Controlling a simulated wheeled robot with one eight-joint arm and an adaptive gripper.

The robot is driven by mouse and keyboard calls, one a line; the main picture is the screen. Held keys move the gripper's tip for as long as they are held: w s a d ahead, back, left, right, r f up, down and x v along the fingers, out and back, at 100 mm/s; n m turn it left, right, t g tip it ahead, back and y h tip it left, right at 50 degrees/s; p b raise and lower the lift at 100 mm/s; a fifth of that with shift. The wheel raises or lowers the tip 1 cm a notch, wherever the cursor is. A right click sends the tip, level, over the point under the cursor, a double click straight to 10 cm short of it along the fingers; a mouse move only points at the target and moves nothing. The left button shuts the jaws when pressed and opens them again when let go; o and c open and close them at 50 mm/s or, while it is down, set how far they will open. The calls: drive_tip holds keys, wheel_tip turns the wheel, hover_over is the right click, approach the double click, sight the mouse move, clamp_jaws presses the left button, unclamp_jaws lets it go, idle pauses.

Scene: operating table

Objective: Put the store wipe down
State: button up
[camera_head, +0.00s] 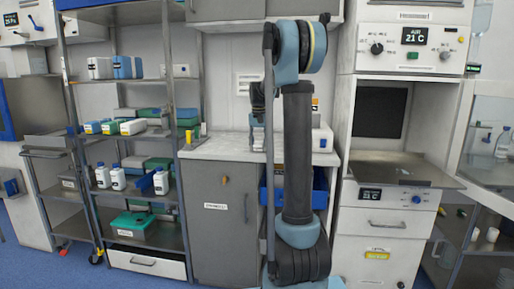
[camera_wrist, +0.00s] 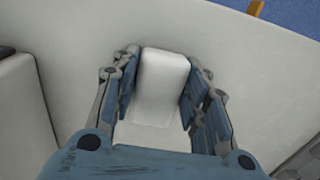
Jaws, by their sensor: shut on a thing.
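In the wrist view my gripper (camera_wrist: 164,62) is shut on a white, block-like pack, the store wipe (camera_wrist: 163,82), with blue-grey fingers against its left and right sides. A pale surface lies around and beyond it; I cannot tell whether the wipe touches that surface. In the head view my arm stands in front of the white worktop (camera_head: 222,148) and hides most of the gripper and the wipe. A dark part of the gripper (camera_head: 257,100) shows just left of the arm, above the worktop.
A shelf rack (camera_head: 70,130) with bottles and boxes stands at the left. A grey cabinet door (camera_head: 225,225) is under the worktop. A device with an open dark chamber (camera_head: 380,112) stands at the right. The worktop's left part is mostly clear.

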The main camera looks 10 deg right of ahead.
sight(259, 144)
drive_tip(key=o, duration=0.9)
drive_tip(key=shift+o, duration=0.2)
wheel_tip(259, 144, up, 12)
drive_tip(key=s+f, duration=0.2)
drive_tip(key=s, duration=0.9)
drive_tip(key=s+f+n+t, duration=0.1)
drive_tip(key=s+f+n, duration=0.1)
drive_tip(key=s+f, duration=1.1)
drive_tip(key=s+f+n+t, duration=0.1)
drive_tip(key=s+f, duration=1.3)
drive_tip(key=s, duration=0.4)
drive_tip(key=shift+s+n, duration=0.35)
drive_tip(key=shift+n, duration=0.05)
